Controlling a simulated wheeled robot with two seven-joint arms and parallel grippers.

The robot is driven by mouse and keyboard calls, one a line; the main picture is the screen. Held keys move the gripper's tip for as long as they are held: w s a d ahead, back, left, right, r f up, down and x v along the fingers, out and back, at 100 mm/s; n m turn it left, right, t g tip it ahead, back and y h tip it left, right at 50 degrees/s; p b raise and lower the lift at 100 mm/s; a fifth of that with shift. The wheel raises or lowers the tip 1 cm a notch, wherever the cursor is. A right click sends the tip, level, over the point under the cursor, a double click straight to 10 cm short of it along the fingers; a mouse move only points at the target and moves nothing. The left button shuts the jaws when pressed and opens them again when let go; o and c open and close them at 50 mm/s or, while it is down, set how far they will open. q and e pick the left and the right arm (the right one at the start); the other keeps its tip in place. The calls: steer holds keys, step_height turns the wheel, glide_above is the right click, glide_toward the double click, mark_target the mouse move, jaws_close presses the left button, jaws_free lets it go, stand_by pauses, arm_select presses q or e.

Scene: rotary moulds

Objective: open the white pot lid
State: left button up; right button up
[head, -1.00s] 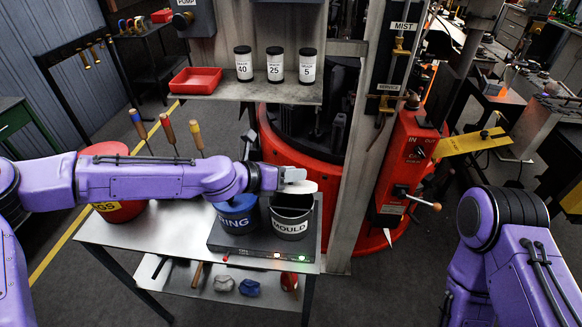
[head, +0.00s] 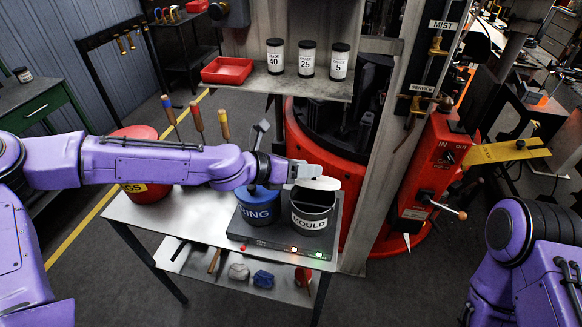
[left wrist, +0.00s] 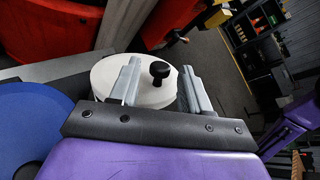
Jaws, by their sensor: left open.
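The white round lid (head: 321,184) shows at the back of the dark grey pot labelled MOULD (head: 312,221). The pot's dark inside shows in front of the lid. I cannot tell whether the lid touches the rim. In the left wrist view the lid (left wrist: 148,92) has a black knob (left wrist: 159,71). My left gripper (head: 308,174) is open at the lid. In the left wrist view its two grey fingers (left wrist: 162,68) stand apart, with the knob between them and not visibly gripped. My right arm shows at the lower right; its gripper is out of view.
A blue pot (head: 258,208) stands close left of the MOULD pot on a dark base (head: 284,242) with lights. A red bucket (head: 140,195) is at the table's left. A shelf (head: 300,88) with jars and a red tray (head: 226,70) is behind. A red machine (head: 428,165) is right.

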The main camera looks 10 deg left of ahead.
arm_select(q)
steer(key=v, duration=0.7)
steer(key=shift+r, duration=0.1)
steer(key=shift+c, duration=0.3)
